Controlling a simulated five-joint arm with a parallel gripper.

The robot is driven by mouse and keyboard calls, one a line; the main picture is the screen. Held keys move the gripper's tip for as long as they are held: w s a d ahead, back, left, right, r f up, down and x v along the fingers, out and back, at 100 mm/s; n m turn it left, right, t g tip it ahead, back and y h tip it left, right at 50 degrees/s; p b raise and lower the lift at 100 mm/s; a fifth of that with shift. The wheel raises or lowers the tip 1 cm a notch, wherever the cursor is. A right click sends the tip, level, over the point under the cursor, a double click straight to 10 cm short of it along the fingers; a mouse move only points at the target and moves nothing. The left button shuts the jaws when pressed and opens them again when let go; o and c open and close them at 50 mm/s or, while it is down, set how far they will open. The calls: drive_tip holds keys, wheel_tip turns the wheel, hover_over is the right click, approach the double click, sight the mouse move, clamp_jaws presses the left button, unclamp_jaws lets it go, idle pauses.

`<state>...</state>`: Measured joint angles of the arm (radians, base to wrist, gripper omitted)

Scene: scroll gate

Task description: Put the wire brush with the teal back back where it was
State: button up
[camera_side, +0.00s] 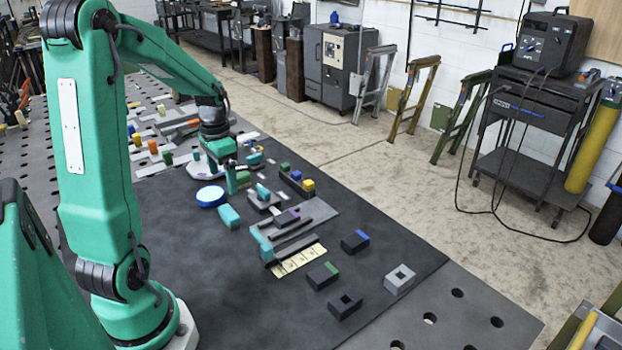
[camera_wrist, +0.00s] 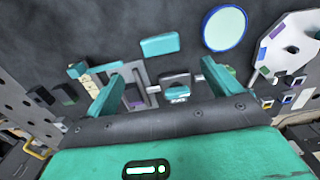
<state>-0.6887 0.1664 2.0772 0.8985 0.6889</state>
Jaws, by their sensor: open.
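My gripper (camera_side: 238,176) is open and empty above the dark mat. In the wrist view its two teal fingers (camera_wrist: 160,86) are spread, with a small teal-topped piece (camera_wrist: 177,92) in a grey holder seen below, between them. That teal-topped piece (camera_side: 262,191) also shows in the side view, to the right of the gripper. A larger teal block (camera_side: 229,216) lies on the mat in front of the gripper; it shows in the wrist view too (camera_wrist: 160,44). I cannot tell which of these teal pieces is the wire brush; no bristles are visible.
A blue-rimmed disc (camera_side: 210,196) lies beside the teal block. A grey railed plate (camera_side: 318,213) bears a purple-topped piece. A teal upright stands by a cream strip (camera_side: 299,258). Black blocks with blue (camera_side: 355,241) and green (camera_side: 322,276) ends lie nearer.

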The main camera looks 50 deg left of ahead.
drive_tip(key=s+d+r+t, duration=0.2)
drive_tip(key=d+r, duration=0.4)
drive_tip(key=d, duration=0.5)
drive_tip(key=s+d+r+t, duration=0.3)
drive_tip(key=d+r, duration=0.3)
drive_tip(key=d, duration=0.6)
drive_tip(key=shift+s+d+t, duration=0.2)
drive_tip(key=shift+s+t, duration=0.1)
drive_tip(key=shift+s, duration=0.25)
